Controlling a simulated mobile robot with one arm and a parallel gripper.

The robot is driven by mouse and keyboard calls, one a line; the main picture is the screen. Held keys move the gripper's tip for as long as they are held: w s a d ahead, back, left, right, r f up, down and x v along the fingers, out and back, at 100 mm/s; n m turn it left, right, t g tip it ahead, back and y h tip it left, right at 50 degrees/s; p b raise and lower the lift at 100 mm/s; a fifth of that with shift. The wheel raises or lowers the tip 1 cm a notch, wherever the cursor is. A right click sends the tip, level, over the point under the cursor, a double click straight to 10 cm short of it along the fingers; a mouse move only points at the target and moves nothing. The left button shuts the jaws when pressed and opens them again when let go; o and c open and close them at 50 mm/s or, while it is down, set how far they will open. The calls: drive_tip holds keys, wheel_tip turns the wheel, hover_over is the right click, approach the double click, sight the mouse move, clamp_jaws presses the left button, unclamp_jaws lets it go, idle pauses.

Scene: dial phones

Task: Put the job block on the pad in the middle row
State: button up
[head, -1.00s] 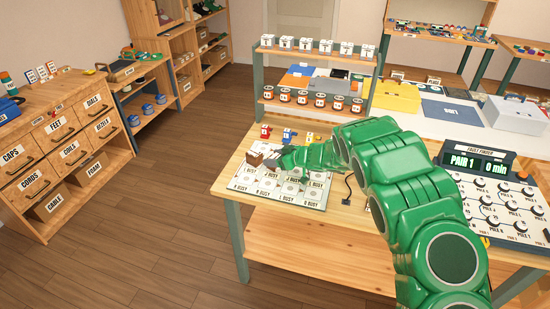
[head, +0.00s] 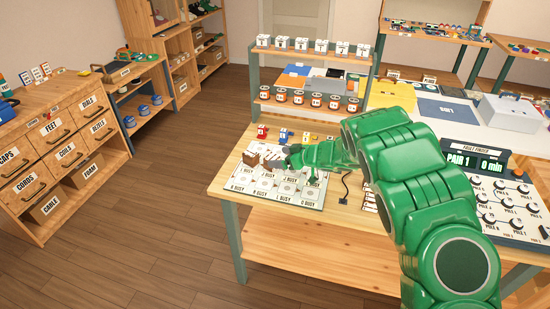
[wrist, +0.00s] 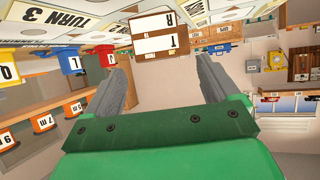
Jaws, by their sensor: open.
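The job block (wrist: 166,38) is brown with white faces lettered T and R. In the wrist view it is beyond my fingertips, between their lines and touching neither. In the head view a small brown block (head: 251,159) is at the back left of the pad board (head: 240,190), left of my fingertips. My gripper (head: 283,159) is low over the board's back part. In the wrist view my gripper (wrist: 160,72) has its two grey fingers wide apart with nothing between them. The arm hides part of the board; the block's exact row is unclear.
Red, blue and yellow pieces (head: 284,135) stand behind the board. A rack of white and orange-labelled jars (head: 316,100) is at the back. The fault finder panel (head: 505,190) is at the right. Bare tabletop (head: 230,172) shows left of the board.

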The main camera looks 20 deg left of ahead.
drive_tip(key=v, duration=0.7)
